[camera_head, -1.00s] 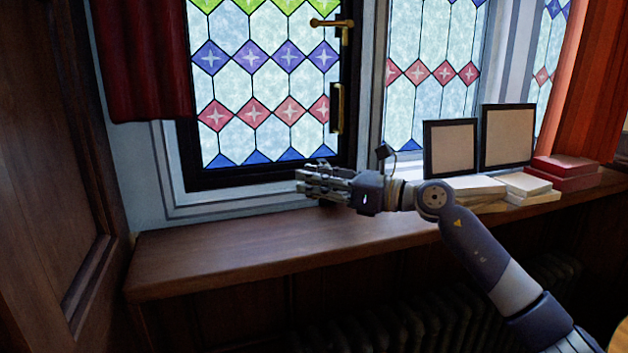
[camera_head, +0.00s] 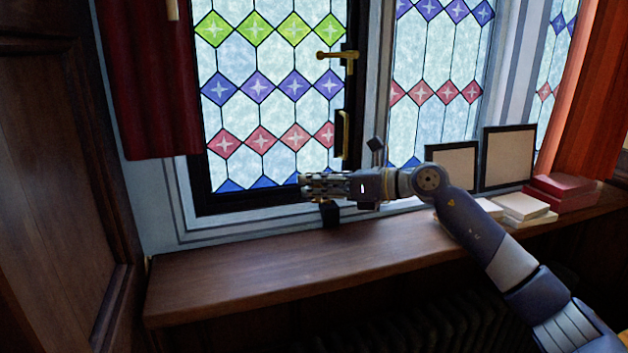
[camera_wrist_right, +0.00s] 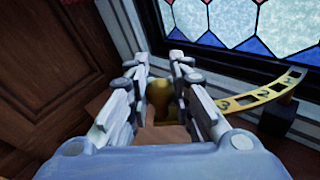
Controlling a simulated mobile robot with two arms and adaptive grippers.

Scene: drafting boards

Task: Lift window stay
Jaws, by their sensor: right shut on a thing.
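The window stay (camera_wrist_right: 255,97) is a curved brass bar with holes, seen in the right wrist view. Its rounded brass end (camera_wrist_right: 160,92) is between the fingers of my right gripper (camera_wrist_right: 160,66), which is shut on it. The bar runs right to a small black block (camera_wrist_right: 276,116) at the window's foot. In the head view my right gripper (camera_head: 310,187) is in front of the lower window frame, just above the black block (camera_head: 330,213). The stay itself is hidden or too small to tell there. My left gripper is not in view.
The wooden sill (camera_head: 270,266) is clear to the left of my arm. Picture frames (camera_head: 508,157), pale books (camera_head: 520,207) and red books (camera_head: 562,190) stand at the right. A brass handle (camera_head: 345,135) is on the window edge. A red curtain (camera_head: 150,90) hangs at the left.

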